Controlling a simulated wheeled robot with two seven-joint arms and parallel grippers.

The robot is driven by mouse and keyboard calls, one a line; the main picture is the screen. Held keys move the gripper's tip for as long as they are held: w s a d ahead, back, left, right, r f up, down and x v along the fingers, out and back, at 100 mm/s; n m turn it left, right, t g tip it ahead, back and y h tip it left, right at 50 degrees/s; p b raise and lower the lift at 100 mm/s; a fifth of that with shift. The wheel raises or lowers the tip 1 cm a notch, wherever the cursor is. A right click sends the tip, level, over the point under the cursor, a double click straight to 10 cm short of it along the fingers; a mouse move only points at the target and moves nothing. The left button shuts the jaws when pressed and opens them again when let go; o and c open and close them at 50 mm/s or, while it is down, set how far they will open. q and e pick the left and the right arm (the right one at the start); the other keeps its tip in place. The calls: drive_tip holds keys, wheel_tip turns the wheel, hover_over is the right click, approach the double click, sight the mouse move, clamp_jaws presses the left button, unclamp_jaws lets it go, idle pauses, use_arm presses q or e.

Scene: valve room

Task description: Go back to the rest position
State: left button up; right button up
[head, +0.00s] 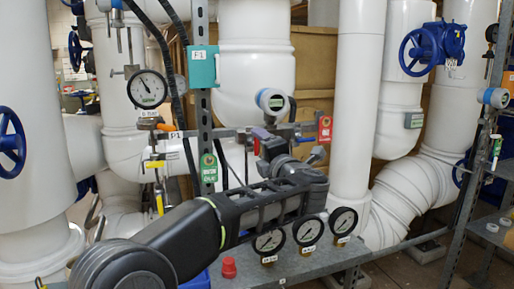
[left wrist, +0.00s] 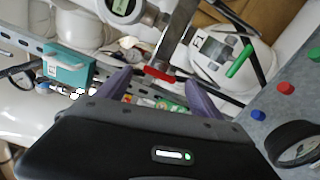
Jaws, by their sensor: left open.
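My left arm reaches from the lower left of the head view toward the pipework. My left gripper (head: 266,138) is at its far end, close to the small pipe and the hanging tags. In the left wrist view its two purple fingers (left wrist: 160,92) stand apart, open, with nothing visibly gripped. A red tag or bar (left wrist: 160,75) shows beyond and between the fingertips; I cannot tell whether they touch it. My right gripper is not in view.
A red tag (head: 325,129) and a green tag (head: 208,168) hang near the gripper. Three dial gauges (head: 307,230) and a red knob (head: 229,267) are by the grey bench (head: 330,259) below. A teal box (head: 202,67) and thick white pipes stand close behind.

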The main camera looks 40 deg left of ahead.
use_arm(q)
drive_tip(key=shift+v, duration=1.2)
